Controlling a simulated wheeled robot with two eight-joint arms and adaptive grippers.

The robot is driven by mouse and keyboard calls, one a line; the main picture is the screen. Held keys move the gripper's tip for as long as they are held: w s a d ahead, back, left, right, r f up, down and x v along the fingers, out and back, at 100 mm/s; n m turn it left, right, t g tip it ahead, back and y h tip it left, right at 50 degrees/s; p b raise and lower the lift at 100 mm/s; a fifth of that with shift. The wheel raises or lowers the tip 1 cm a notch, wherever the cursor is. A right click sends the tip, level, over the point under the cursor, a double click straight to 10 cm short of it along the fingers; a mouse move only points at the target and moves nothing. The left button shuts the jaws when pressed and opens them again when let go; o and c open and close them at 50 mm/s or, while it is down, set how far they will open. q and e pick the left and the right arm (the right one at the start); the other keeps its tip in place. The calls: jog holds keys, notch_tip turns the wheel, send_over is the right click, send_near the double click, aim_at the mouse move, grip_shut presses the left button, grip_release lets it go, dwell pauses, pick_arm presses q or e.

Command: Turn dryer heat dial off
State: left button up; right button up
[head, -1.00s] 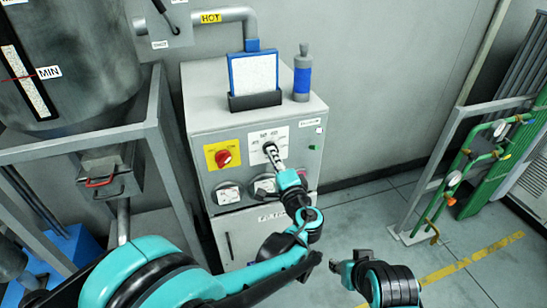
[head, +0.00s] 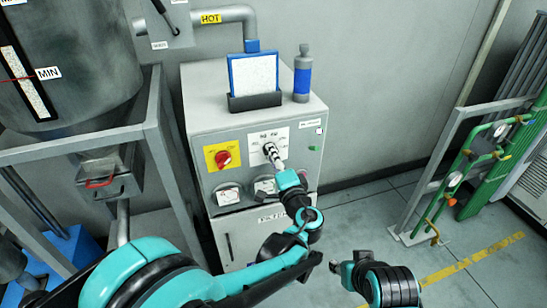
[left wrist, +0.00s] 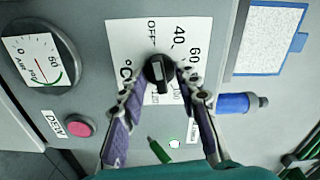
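The dryer's heat dial is a round black knob (left wrist: 158,70) on a white scale plate in the left wrist view, with OFF, 40, 60 and higher marks. Its grip bar runs roughly up and down in that view; I cannot tell which end points. My left gripper (head: 272,153) is at the plate on the dryer's front (head: 232,180) and covers most of the dial in the head view. In the left wrist view its fingers (left wrist: 161,78) converge on the knob's two sides and appear to touch it. My right gripper (head: 342,267) is low, clear of the dryer; its opening is unclear.
A red switch on a yellow plate (head: 223,158) sits left of the dial, above gauges. A pink button (left wrist: 80,126) shows in the left wrist view. A blue bottle (head: 302,75) stands on top. A grey frame is at left, a green rack (head: 470,165) at right.

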pick_arm(q)
jog(key=shift+s, duration=0.1)
jog(key=v, duration=0.7)
jog(key=shift+s, duration=0.15)
jog(key=s+a+f+n+g, duration=0.3)
jog(key=a+g, duration=0.1)
jog(key=a, duration=0.5)
jog(key=s+a+f+n+g, duration=0.3)
jog(key=s+a, duration=0.1)
jog(key=a, duration=0.5)
jog(key=s+a+f+n+g+h, duration=0.1)
jog(key=s+f+n+h, duration=0.1)
jog(key=s, duration=0.4)
jog(key=s+a+f+n+g+h, duration=0.1)
jog(key=s+f+n+g+h, duration=0.1)
jog(key=s, duration=0.5)
jog(key=shift+s+f+n+h, duration=0.25)
jog(key=shift+f+n+h, duration=0.1)
jog(key=shift+n+h, duration=0.6)
